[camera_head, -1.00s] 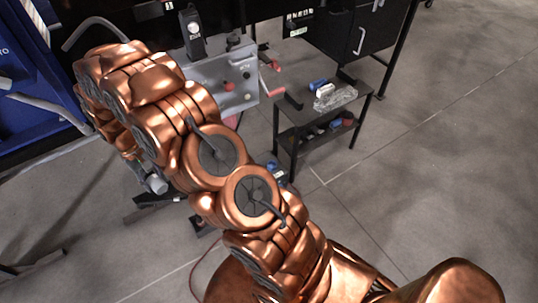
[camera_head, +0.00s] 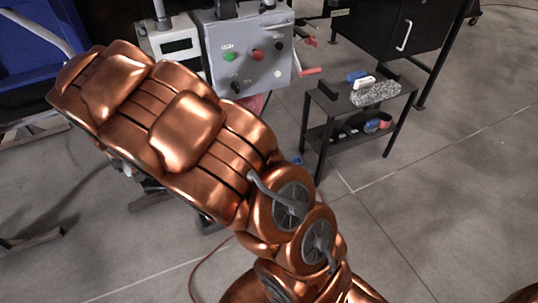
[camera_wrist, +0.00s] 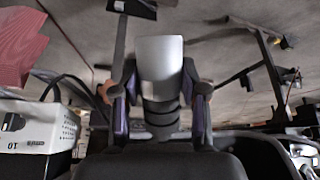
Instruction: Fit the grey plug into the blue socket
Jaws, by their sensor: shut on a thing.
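In the wrist view my gripper (camera_wrist: 158,100) is shut on the grey plug (camera_wrist: 160,62), a pale grey cylinder with a dark ringed lower part between the two fingers. The plug's pale end points up in that picture and touches nothing that I can make out. In the head view my copper arm hides the gripper and the plug. I cannot surely make out the blue socket in either view.
A grey control box (camera_head: 246,55) with coloured buttons and a red-handled crank stands beyond my arm. A small black table (camera_head: 330,102) to its right holds a blue item (camera_head: 357,76) and a white one (camera_head: 363,84).

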